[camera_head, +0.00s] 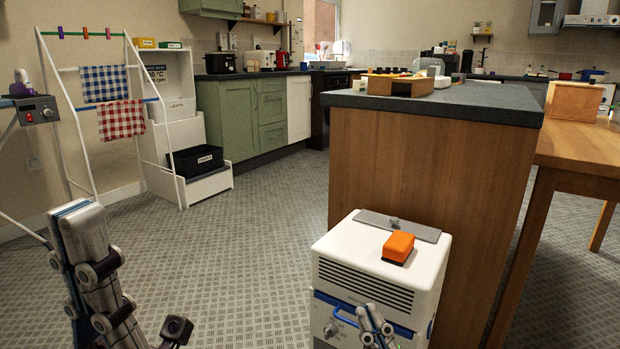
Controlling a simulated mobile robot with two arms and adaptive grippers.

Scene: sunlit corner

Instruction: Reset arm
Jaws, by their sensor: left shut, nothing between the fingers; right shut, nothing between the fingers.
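My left gripper (76,210) is at the lower left of the head view. My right gripper (372,316) is at the bottom, right of centre, partly cut off by the frame edge. Its fingers are together and empty, and it appears in front of the lower front of a white appliance (383,240). I cannot tell whether it touches that appliance.
A drying rack (70,120) with two checked cloths stands at left. The floor between is open.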

